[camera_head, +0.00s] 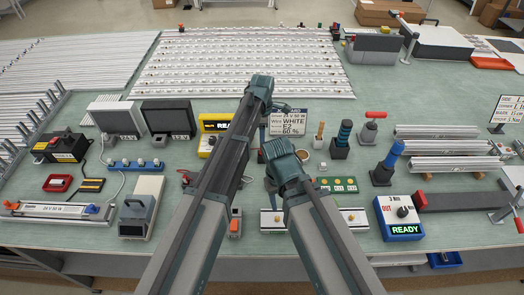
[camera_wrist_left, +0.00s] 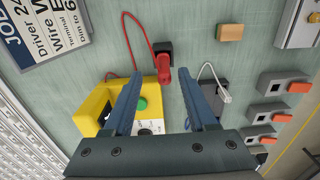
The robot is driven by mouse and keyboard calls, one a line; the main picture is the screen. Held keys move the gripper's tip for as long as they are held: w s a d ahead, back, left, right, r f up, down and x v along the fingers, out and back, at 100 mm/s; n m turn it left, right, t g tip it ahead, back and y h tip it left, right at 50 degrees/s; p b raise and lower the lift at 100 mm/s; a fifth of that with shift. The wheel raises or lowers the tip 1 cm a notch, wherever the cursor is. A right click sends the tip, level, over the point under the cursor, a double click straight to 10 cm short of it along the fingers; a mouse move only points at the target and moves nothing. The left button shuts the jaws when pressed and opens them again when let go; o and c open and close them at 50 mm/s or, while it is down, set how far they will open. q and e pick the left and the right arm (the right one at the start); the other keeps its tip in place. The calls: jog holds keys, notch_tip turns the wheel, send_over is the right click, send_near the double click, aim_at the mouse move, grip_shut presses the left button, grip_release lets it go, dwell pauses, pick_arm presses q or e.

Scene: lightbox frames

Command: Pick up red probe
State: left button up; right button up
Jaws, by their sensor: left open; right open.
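The red probe (camera_wrist_left: 165,71) stands in a small dark holder (camera_wrist_left: 163,48) in the left wrist view, with a red cable looping from it. My left gripper (camera_wrist_left: 160,76) is open above the bench, and the probe appears between its fingertips, nearer the right one. Nothing is held, and I cannot tell the height gap. In the head view my left gripper (camera_head: 262,86) is the higher one; its fingers and the probe are not clearly seen behind my arm. My right gripper (camera_head: 283,156) is open near the middle of the bench; its fingertips are not clearly seen.
A yellow tester (camera_wrist_left: 92,105) with a green button and dial is beside the left fingers. A dark holder (camera_wrist_left: 212,92) with a pale cable is on the other side. A job card (camera_head: 288,118) stands behind my right gripper. Orange-switched boxes (camera_wrist_left: 297,87) lie farther right.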

pick_arm(q)
jog(key=f+b, duration=0.4)
jog(key=f, duration=0.1)
jog(key=shift+s, duration=0.25)
pick_arm(e)
notch_tip(320, 180, down, 5)
pick_arm(q)
jog(key=shift+r, duration=0.1)
pick_arm(e)
jog(key=shift+r, duration=0.1)
pick_arm(q)
grip_shut()
